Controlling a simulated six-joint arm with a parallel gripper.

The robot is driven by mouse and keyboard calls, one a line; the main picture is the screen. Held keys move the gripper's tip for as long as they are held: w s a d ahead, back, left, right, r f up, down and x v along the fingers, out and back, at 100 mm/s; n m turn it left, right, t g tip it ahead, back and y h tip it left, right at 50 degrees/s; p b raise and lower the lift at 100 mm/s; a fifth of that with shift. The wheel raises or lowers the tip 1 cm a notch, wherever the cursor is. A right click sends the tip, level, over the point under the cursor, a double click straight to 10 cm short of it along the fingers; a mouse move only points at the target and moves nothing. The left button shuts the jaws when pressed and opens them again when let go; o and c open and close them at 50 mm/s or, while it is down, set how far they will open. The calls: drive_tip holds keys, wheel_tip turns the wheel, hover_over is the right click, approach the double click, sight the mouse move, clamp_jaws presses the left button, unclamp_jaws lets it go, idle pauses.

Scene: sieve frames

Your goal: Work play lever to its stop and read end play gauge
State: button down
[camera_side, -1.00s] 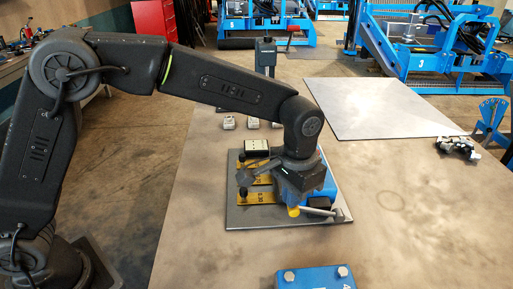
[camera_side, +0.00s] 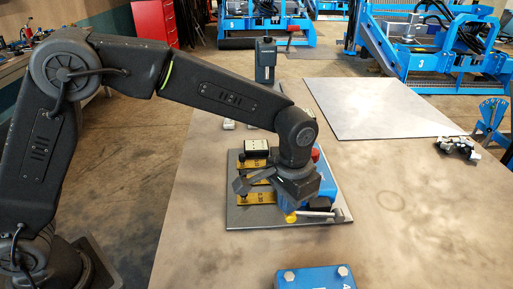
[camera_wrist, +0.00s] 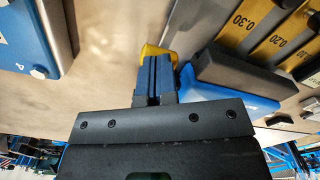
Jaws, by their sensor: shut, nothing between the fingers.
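A yellow lever end (camera_side: 291,217) sits on a thin grey bar (camera_side: 316,214) at the front of a blue block (camera_side: 328,190) on a grey plate. My gripper (camera_side: 289,207) points down just above the yellow end; its fingertips are mostly hidden in the side view. In the wrist view my gripper (camera_wrist: 157,65) is shut with nothing between its fingers, and the yellow end (camera_wrist: 151,52) lies right at the fingertips; I cannot tell whether they touch. A small dark-framed box with a pale face (camera_side: 257,146), possibly the gauge, stands behind; its reading is illegible.
Brass strips (camera_side: 255,197), marked 0.30 and 0.20 in the wrist view (camera_wrist: 247,23), lie left of my gripper on the plate (camera_side: 250,216). A blue box with bolts (camera_side: 315,279) stands at the front. A pale sheet (camera_side: 375,108) lies behind. The table's right side is mostly clear.

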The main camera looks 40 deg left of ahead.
idle(0.5)
drive_tip(key=shift+r, duration=1.5)
drive_tip(key=shift+w+d+r, duration=0.25)
drive_tip(key=shift+r, duration=0.45)
drive_tip(key=shift+w+d+r, duration=0.2)
drive_tip(key=shift+r, duration=0.6)
wheel_tip(320, 180, up, 3)
drive_tip(key=shift+w+d, duration=0.15)
